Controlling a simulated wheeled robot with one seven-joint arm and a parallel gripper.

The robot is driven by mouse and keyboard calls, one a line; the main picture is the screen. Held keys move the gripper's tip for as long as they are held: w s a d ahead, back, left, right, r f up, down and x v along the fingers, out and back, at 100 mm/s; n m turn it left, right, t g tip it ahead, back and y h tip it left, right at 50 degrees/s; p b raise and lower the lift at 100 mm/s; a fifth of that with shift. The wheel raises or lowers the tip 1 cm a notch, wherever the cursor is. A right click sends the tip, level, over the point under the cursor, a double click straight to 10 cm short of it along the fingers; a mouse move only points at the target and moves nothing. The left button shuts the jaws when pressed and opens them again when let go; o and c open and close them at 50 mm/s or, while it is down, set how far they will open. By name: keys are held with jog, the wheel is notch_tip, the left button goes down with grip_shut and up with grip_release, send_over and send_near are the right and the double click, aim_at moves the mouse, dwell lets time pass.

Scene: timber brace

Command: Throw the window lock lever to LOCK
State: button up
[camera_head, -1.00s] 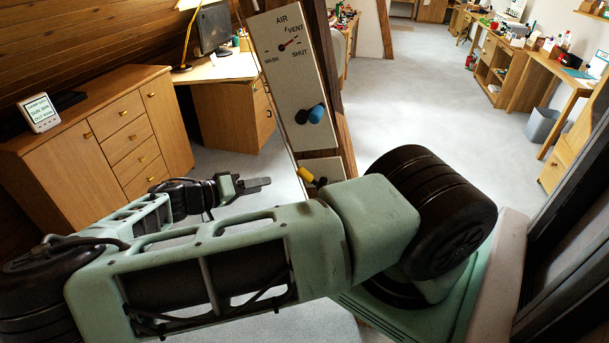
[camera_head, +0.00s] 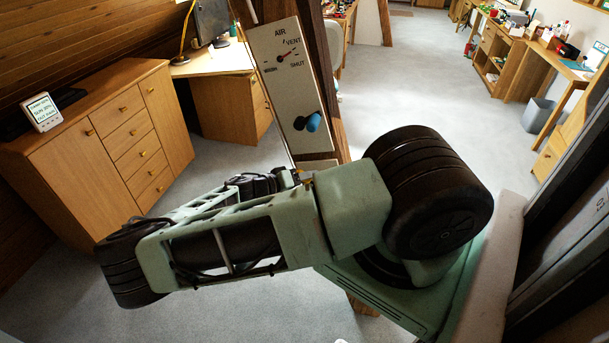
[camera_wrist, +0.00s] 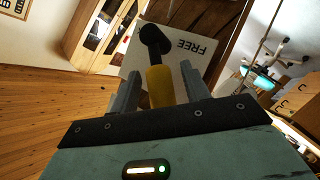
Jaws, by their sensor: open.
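In the wrist view, the window lock lever (camera_wrist: 160,88) has a yellow grip and a black pivot end. My gripper (camera_wrist: 159,84) is open, with one finger on each side of the yellow grip. I cannot tell whether either finger touches it.
A wooden cabinet (camera_head: 120,130) stands left.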

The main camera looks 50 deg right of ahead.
grip_shut()
